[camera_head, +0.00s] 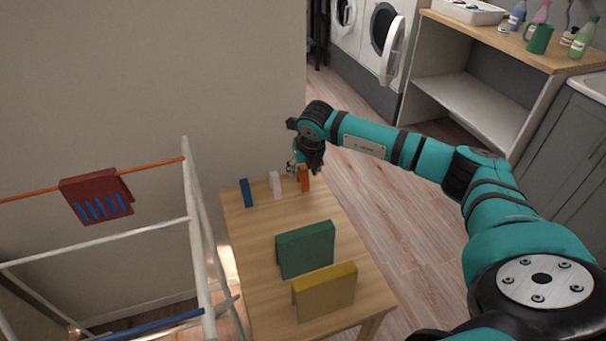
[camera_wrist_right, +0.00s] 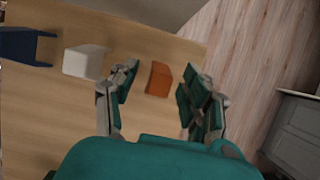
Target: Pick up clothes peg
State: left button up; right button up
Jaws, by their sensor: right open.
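Three small upright pieces that look like clothes pegs stand in a row at the far end of the wooden table: a blue one (camera_head: 246,193), a white one (camera_head: 276,185) and an orange one (camera_head: 304,179). My right gripper (camera_head: 303,168) is open at the orange one. In the right wrist view, the open fingers (camera_wrist_right: 160,77) stand on either side of the orange peg (camera_wrist_right: 158,79), with gaps to both sides. The white peg (camera_wrist_right: 84,61) and blue peg (camera_wrist_right: 25,46) lie left of the fingers there. My left gripper is not in view.
A green folded piece (camera_head: 306,250) and a yellow one (camera_head: 326,292) stand on the table (camera_head: 250,255) nearer me. A white drying rack (camera_head: 198,240) at left carries a red cloth (camera_head: 95,197) with blue pegs. A wall is behind; open floor lies right.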

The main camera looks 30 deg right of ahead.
jog(key=c, duration=0.9)
jog(key=shift+r, duration=0.2)
